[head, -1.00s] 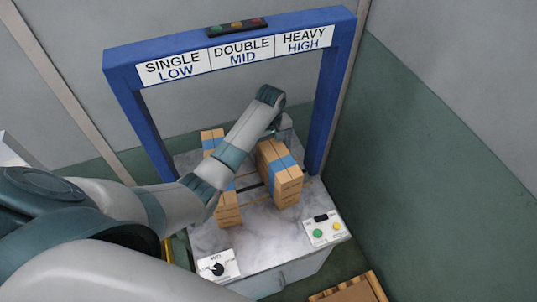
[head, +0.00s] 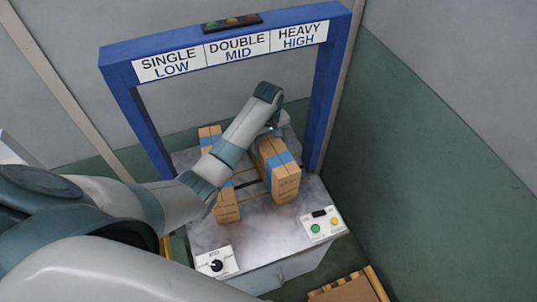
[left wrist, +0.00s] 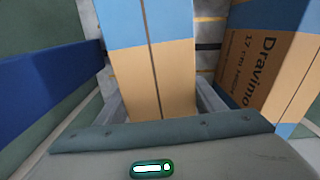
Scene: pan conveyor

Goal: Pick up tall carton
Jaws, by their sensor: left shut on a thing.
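My right gripper is not in view.
The second brown carton (head: 228,208) stands close by on the left, partly behind my arm; its printed side shows in the left wrist view (left wrist: 255,65). The blue frame (head: 322,110) rises around the table. A button box (head: 322,224) and a dial box (head: 216,263) sit at the front edge.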

